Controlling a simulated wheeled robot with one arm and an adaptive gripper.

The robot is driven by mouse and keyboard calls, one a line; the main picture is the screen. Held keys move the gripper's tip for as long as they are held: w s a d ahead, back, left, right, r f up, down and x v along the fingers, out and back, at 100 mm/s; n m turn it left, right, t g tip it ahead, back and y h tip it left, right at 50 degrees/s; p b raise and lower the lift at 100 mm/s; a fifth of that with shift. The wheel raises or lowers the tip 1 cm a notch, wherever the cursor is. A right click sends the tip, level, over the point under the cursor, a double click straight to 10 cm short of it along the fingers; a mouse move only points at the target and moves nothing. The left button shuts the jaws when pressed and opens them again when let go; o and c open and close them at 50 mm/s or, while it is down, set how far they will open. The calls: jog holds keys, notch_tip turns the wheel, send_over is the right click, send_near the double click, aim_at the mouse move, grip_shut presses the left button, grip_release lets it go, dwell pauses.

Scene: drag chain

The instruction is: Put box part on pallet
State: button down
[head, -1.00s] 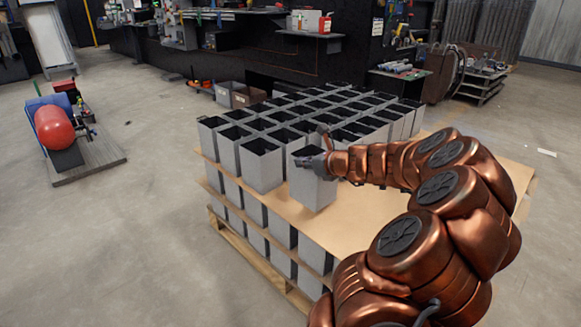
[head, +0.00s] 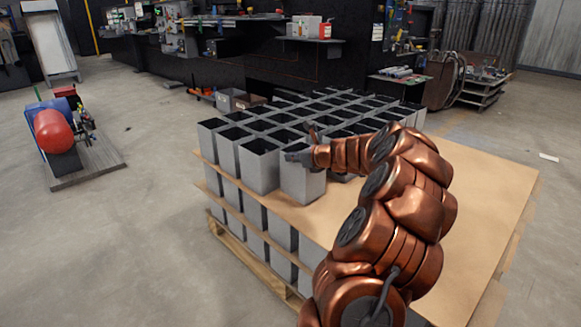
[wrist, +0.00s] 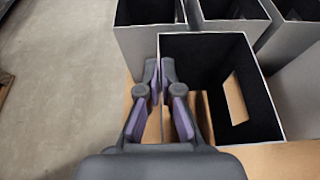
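The box part (head: 301,184) is a grey, open-topped square tube with a dark inside. It stands upright at the near edge of the box rows, on or just above the brown sheet of the pallet stack (head: 440,230). My gripper (head: 302,157) is at its top rim. In the wrist view my gripper (wrist: 159,72) has one finger outside and one inside the left wall of the box part (wrist: 262,105), with the tips closed on that wall. A cut-out in its right wall shows brown board. The gap under its base cannot be judged.
Rows of similar grey boxes (head: 259,166) stand behind and left of the held one; neighbouring boxes (wrist: 150,45) are very close in the wrist view. The sheet's right side is bare. A cart with a red tank (head: 53,131) stands left, and a workbench (head: 200,68) behind.

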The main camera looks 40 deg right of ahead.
jog(key=shift+f, duration=0.6)
jog(key=c, duration=1.3)
grip_release()
jog(key=shift+p+v, duration=2.55)
jog(key=shift+v, duration=3.5)
jog(key=shift+d, duration=0.1)
